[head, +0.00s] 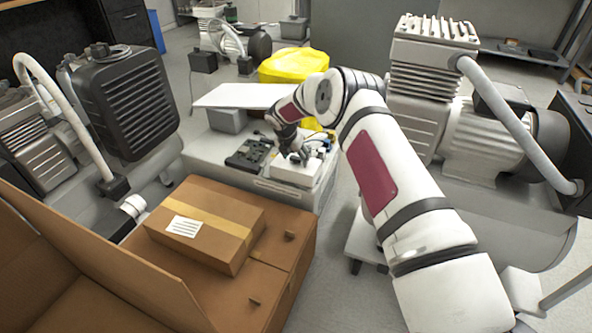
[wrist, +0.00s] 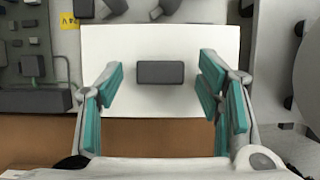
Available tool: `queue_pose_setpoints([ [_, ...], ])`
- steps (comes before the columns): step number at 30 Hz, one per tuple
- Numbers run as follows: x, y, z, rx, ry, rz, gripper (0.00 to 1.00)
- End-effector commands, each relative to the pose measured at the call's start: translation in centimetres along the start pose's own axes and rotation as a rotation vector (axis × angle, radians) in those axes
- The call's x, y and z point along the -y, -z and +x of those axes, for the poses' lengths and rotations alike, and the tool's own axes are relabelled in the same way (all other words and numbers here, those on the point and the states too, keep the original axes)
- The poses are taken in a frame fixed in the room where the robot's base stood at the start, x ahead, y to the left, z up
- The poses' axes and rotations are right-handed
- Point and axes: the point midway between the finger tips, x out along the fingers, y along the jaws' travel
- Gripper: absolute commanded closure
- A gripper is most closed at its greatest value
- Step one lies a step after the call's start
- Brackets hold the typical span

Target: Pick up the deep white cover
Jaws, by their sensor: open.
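The deep white cover (head: 293,174) sits on the light grey bench in the head view, beneath my gripper (head: 292,152). In the wrist view it looks like a white rectangular top (wrist: 205,42) with a dark grey block (wrist: 160,73) in its middle. My gripper (wrist: 160,98) is open, its teal-padded fingers standing left and right of the grey block with gaps on both sides. Nothing is held. I cannot tell how far the fingertips are above the cover. My gripper hides part of the cover's top in the head view.
A dark device (head: 248,155) lies left of the cover. A white panel (head: 240,96) and yellow item (head: 293,65) stand behind. A taped cardboard box (head: 205,222) is in front, left. Compressors (head: 433,90) flank the bench; grey floor (head: 340,290) shows in front.

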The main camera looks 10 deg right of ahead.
Motion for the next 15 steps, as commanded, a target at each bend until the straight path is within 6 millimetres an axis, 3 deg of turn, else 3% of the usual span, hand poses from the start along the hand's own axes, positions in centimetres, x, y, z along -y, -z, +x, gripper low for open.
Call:
queue_pose_setpoints([
  [5, -0.02, -0.12, -0.15, 0.001, -0.001, 0.000, 0.42],
  [12, 0.00, -0.10, -0.14, 0.001, 0.000, 0.001, 0.97],
  [15, -0.01, -0.13, -0.16, 0.002, 0.000, 0.001, 1.00],
])
